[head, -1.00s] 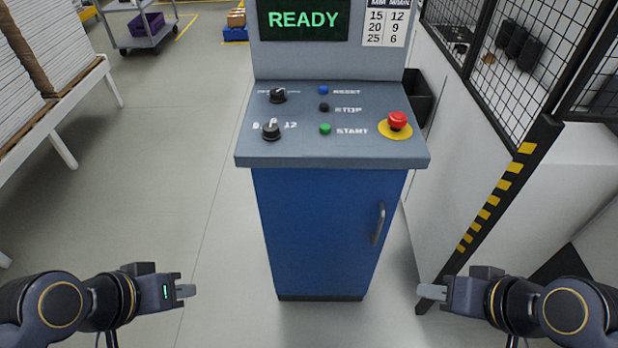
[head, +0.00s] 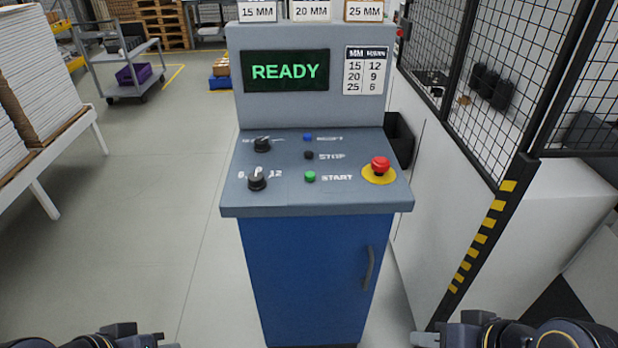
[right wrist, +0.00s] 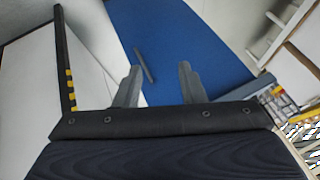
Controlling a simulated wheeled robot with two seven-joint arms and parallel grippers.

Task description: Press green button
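The green START button (head: 310,176) sits on the sloped grey top of the control console (head: 290,205). A black STOP button (head: 308,155) and a blue RESET button (head: 307,138) are in line behind it. The screen (head: 286,71) reads READY. My right gripper (head: 425,339) is at the bottom right of the head view, low and apart from the console. In the right wrist view its two fingers (right wrist: 158,86) are spread with nothing between them, facing the blue cabinet. My left gripper (head: 160,345) is at the bottom left edge, mostly cut off.
A red emergency stop (head: 380,166) on a yellow disc is right of the green button. Two black knobs (head: 257,180) are on the left. A striped black post (head: 483,240) and mesh fence stand at right. The floor left of the console is clear.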

